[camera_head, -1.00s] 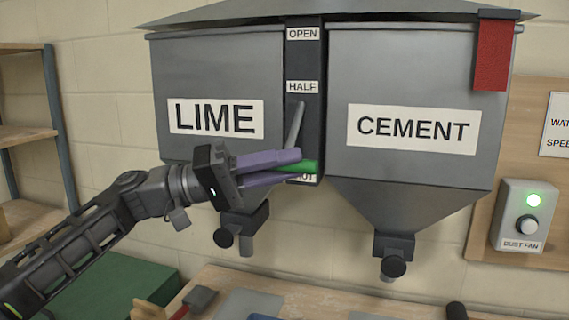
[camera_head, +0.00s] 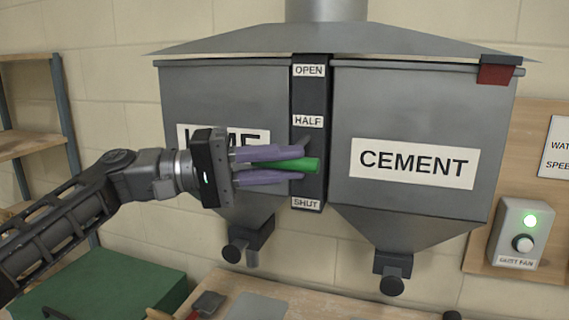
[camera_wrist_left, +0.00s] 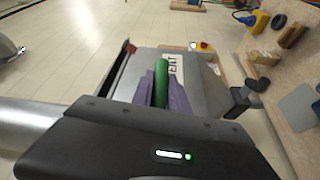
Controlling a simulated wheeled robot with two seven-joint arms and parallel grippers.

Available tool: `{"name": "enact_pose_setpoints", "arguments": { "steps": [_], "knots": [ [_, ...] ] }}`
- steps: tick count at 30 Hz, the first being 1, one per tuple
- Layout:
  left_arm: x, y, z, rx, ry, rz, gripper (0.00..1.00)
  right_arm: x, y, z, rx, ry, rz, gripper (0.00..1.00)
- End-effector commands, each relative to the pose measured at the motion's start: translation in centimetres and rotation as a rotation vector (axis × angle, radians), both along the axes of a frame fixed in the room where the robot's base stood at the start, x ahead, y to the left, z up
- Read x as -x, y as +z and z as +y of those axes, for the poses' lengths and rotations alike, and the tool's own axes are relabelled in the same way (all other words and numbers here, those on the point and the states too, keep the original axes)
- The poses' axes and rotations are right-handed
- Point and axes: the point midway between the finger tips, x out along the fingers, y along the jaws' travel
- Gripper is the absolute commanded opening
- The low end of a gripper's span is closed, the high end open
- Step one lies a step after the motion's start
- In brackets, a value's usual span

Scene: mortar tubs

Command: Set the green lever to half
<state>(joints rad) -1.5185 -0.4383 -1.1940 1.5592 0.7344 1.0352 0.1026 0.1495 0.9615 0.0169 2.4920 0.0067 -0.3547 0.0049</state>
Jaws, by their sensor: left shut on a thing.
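The green lever (camera_head: 311,164) sticks out from the dark scale strip (camera_head: 309,95) between the lime and cement hoppers. The strip carries the labels OPEN at the top, HALF (camera_head: 308,121) in the middle and SHUT (camera_head: 306,204) at the bottom. The lever stands between HALF and SHUT, roughly midway. My left gripper (camera_head: 290,165) is shut on the lever, with its purple fingers above and below the green grip. In the left wrist view the green lever (camera_wrist_left: 161,80) shows between the purple fingers. My right gripper is not in view.
The lime hopper (camera_head: 225,90) and cement hopper (camera_head: 420,110) flank the strip. A dust fan switch box (camera_head: 520,232) with a green light is at the right. A wooden bench (camera_head: 300,300) with tools lies below, and a green box (camera_head: 105,285) stands at lower left.

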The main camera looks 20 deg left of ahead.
Motion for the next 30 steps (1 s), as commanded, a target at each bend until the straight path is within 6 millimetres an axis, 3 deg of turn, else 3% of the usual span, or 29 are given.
{"name": "enact_pose_setpoints", "arguments": {
  "steps": [16, 17, 18, 24, 30],
  "knots": [
    [0.02, 0.68, 0.03, 0.002, 0.001, -0.004, 0.00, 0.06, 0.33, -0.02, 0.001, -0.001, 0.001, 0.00],
    [0.02, 0.68, 0.03, 0.002, 0.001, -0.004, 0.21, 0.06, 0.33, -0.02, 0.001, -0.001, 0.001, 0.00],
    [0.01, 0.67, 0.03, 0.002, 0.001, -0.004, 0.25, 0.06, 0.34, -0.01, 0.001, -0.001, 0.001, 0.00],
    [0.01, 0.61, 0.03, 0.001, 0.000, -0.003, 0.41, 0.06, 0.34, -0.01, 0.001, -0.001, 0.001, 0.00],
    [0.02, 0.57, 0.02, 0.001, 0.000, -0.001, 0.41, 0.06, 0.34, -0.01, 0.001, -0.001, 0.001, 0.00]
  ]
}}
